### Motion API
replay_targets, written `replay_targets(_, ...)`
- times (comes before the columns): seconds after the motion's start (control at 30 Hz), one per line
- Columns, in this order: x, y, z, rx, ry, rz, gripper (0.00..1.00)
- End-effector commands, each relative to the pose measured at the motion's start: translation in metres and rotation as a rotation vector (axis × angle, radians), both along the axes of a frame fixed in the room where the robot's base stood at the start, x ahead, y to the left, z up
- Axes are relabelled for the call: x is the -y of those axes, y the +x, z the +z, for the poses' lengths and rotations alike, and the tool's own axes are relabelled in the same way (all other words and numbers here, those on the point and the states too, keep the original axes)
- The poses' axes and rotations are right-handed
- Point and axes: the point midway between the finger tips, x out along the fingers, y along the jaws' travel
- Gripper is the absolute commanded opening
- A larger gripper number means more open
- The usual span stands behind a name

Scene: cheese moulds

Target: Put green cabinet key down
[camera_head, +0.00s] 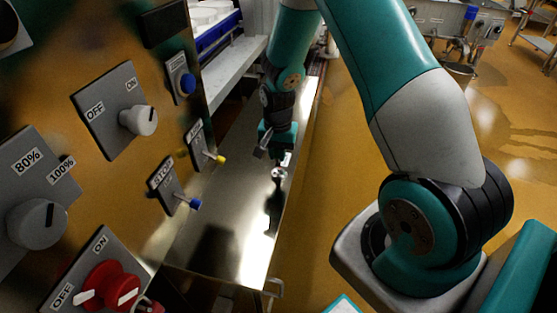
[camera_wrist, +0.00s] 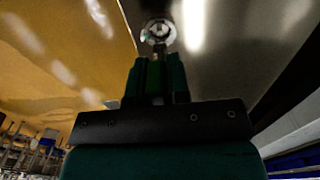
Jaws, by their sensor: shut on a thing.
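My gripper (camera_head: 281,160) hangs at the end of my teal arm, over a shiny metal bench top (camera_head: 230,185) in the head view. In the wrist view its dark green fingers (camera_wrist: 157,62) are close together. At their tips is a small round silvery thing (camera_wrist: 158,34) with a speck of green at its left edge; I take it to be the green cabinet key. It also shows as a small pale shape (camera_head: 278,174) under the gripper in the head view. The fingers hide part of it. I cannot tell whether it touches the metal.
A control panel with an OFF/ON knob (camera_head: 138,120), a red switch (camera_head: 108,287) and small yellow and blue levers stands left of the bench. A blue-edged conveyor (camera_head: 217,33) lies behind.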

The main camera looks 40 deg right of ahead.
Motion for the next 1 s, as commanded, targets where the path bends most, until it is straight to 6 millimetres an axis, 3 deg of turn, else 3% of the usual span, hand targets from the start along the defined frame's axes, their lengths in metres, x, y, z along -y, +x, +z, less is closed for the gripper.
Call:
replay_targets(0.17, 0.000, 0.000, -0.027, -0.003, 0.000, 0.000, 0.00)
replay_targets(0.53, 0.000, 0.000, -0.032, 0.000, 0.000, 0.001, 0.00)
replay_targets(0.57, 0.000, 0.000, -0.031, 0.000, 0.000, 0.001, 0.23)
replay_targets(0.63, 0.000, 0.000, -0.030, 0.000, 0.000, 0.001, 0.40)
replay_targets(1.0, 0.000, 0.000, -0.024, 0.001, -0.001, 0.000, 0.42)
